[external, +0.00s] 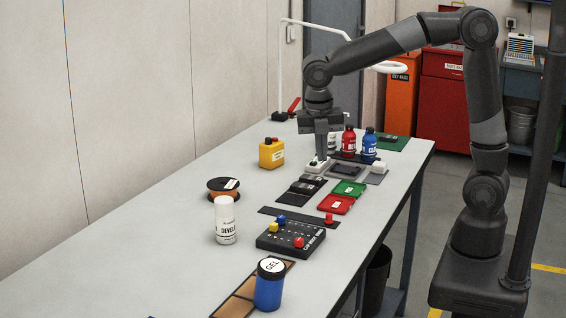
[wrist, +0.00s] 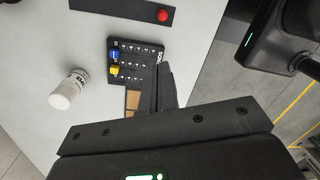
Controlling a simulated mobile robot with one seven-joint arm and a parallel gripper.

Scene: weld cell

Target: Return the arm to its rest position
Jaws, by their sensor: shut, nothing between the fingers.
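My gripper (external: 321,150) is at the far part of the table, pointing down with its fingers together and nothing held. It is close to a small pale block (external: 316,166) and in front of the bottles; I cannot tell whether it touches the block. My arm reaches from its base at the right up and over to the table. In the wrist view the shut fingers (wrist: 168,88) appear beside the black control box (wrist: 128,62), with the white canister (wrist: 66,92) to the left.
Bottles stand near the gripper: a red one (external: 349,142) and a blue one (external: 370,145). The left table side is clear.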

